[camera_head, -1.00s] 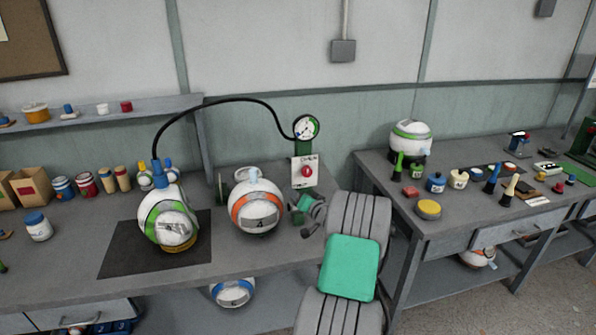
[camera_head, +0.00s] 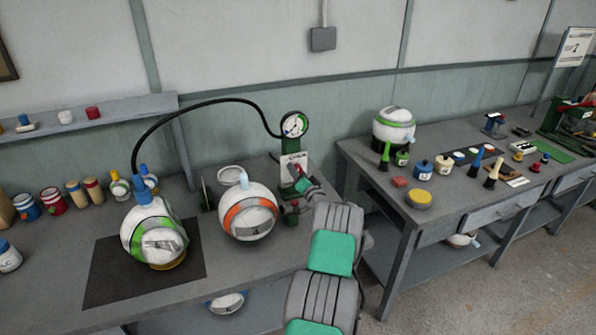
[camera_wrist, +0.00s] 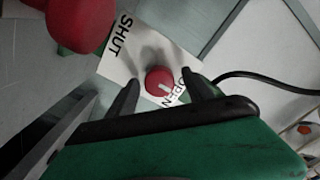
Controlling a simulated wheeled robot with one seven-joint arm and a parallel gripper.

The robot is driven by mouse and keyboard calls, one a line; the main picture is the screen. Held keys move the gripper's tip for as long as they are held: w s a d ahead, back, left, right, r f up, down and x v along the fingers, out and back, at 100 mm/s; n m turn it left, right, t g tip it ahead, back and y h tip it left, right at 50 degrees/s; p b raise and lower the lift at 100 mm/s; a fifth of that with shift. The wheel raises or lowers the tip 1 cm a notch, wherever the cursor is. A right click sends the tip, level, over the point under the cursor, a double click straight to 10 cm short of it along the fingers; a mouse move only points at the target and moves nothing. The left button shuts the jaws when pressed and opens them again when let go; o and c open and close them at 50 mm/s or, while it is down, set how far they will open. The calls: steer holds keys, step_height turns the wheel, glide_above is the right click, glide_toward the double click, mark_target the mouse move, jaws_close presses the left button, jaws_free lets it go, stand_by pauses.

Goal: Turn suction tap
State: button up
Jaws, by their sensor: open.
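The suction tap is a round red knob (camera_wrist: 159,81) with a white pointer line, on a white plate (camera_wrist: 138,62) lettered SHUT and OPEN. The pointer line faces the OPEN lettering. In the head view the plate (camera_head: 291,160) is on the green post under the round gauge (camera_head: 294,125), and my gripper (camera_head: 298,172) is in front of it, partly hiding the knob. In the wrist view my gripper (camera_wrist: 161,81) is open, one dark finger on each side of the knob. I cannot tell whether either finger touches it.
An orange-banded ball (camera_head: 247,211) stands left of my arm. A green-banded ball (camera_head: 154,233) on a black mat (camera_head: 105,280) has a black hose (camera_head: 205,103) running to the gauge. A red rounded thing (camera_wrist: 80,24) is close in the wrist view. A second bench (camera_head: 450,200) stands right.

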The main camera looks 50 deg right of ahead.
steer(key=shift+w+d, duration=0.1)
steer(key=shift+w, duration=0.05)
steer(key=shift+c, duration=0.6)
jaws_close()
